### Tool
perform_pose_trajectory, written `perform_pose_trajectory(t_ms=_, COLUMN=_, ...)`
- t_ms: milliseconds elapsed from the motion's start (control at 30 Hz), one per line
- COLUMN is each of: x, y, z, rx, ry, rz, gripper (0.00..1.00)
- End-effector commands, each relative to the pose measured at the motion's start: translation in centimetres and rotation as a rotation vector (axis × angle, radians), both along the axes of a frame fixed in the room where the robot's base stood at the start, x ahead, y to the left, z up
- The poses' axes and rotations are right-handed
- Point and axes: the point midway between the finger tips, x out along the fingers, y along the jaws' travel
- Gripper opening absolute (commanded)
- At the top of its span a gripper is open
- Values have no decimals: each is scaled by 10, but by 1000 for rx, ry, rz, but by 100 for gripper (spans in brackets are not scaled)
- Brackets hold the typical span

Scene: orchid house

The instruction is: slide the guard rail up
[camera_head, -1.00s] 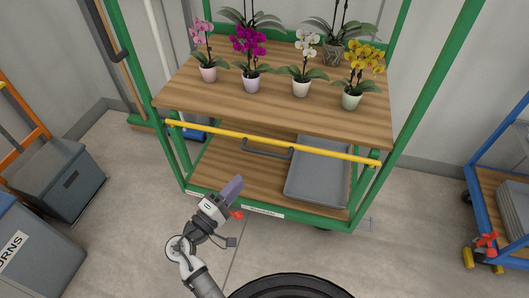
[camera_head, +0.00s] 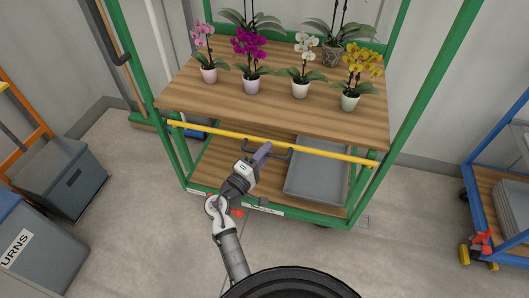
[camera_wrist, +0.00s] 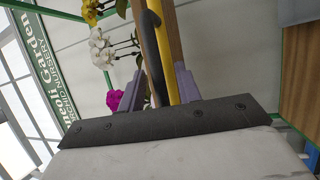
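The guard rail is a yellow bar (camera_head: 325,153) across the front of the green trolley, just below the front edge of its upper shelf. A dark loop handle (camera_head: 283,153) hangs at its middle. My gripper (camera_head: 264,150) is at the handle's left part, partly covering it. In the wrist view the two grey-purple fingers (camera_wrist: 160,88) are apart. The dark handle (camera_wrist: 151,58) and the yellow rail (camera_wrist: 165,45) show in the gap between them. The fingers do not look closed on the handle. Whether either finger touches it, I cannot tell.
Potted orchids, one of them yellow (camera_head: 352,85), stand on the wooden upper shelf (camera_head: 215,98) above the rail. A grey tray (camera_head: 315,172) lies on the lower shelf. Grey bins (camera_head: 62,180) stand left; a blue cart (camera_head: 490,190) stands right. Floor between is clear.

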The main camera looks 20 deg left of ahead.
Motion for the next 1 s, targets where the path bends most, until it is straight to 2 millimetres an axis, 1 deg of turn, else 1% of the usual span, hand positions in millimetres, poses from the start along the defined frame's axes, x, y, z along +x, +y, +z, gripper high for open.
perform_pose_trajectory(t_ms=100, x=0, y=0, z=0, rx=0, ry=0, rz=0, gripper=32)
perform_pose_trajectory(t_ms=300, x=0, y=0, z=0, rx=0, ry=0, rz=0, gripper=6)
perform_pose_trajectory(t_ms=367, x=0, y=0, z=0, rx=0, ry=0, rz=0, gripper=0)
perform_pose_trajectory(t_ms=633, x=0, y=0, z=0, rx=0, ry=0, rz=0, gripper=0)
perform_pose_trajectory(t_ms=733, x=0, y=0, z=6, rx=1, ry=-1, rz=0, gripper=0)
perform_pose_trajectory(t_ms=867, x=0, y=0, z=25, rx=2, ry=-5, rz=-2, gripper=0)
perform_pose_trajectory(t_ms=967, x=0, y=0, z=49, rx=3, ry=-7, rz=-1, gripper=0)
perform_pose_trajectory(t_ms=1000, x=0, y=0, z=60, rx=3, ry=-7, rz=-1, gripper=0)
